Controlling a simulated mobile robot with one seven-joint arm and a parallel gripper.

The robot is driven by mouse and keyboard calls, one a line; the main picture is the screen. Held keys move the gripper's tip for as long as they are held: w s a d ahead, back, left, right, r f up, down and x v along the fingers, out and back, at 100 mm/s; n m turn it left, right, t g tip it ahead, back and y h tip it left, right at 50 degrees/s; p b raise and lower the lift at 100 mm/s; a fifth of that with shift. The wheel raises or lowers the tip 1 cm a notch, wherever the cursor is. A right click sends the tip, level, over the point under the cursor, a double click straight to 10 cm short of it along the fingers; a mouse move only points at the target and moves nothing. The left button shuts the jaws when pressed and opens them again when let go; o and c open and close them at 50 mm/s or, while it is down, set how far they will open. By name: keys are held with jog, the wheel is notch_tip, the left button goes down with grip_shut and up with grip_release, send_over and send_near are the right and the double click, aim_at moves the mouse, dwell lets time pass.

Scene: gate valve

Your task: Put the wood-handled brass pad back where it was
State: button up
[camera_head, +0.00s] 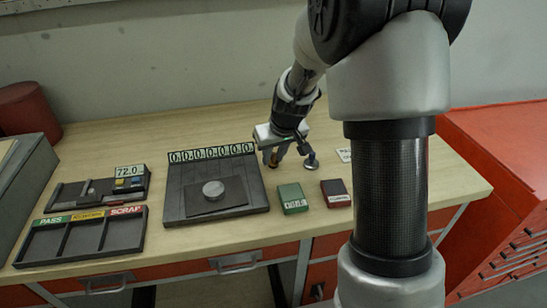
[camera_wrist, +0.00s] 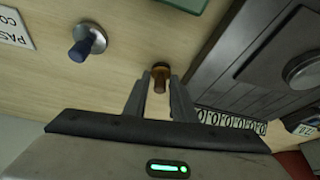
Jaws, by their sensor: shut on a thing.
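The wood-handled brass pad (camera_wrist: 160,76) is between the two fingers of my gripper (camera_wrist: 160,92) in the wrist view, with its brown handle toward the camera. My gripper is shut on the handle. In the head view, my gripper (camera_head: 283,145) points down at the back of the bench, and the brass pad (camera_head: 271,163) shows small beneath it. I cannot tell whether the pad touches the bench top. A silver pad with a blue handle (camera_wrist: 88,42) stands to one side, apart from my fingers; it also shows in the head view (camera_head: 311,162).
A dark plate with a number row (camera_head: 240,199) and a round metal disc (camera_head: 213,189) is left of my gripper. Green (camera_head: 292,198) and dark red (camera_head: 335,193) blocks lie in front. A white card (camera_head: 344,155) is at right. A sorting tray (camera_head: 83,236) is front left.

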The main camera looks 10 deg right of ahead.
jog(key=shift+f, duration=0.2)
jog(key=shift+f, duration=0.15)
jog(key=o, duration=0.7)
jog(key=shift+o, duration=0.2)
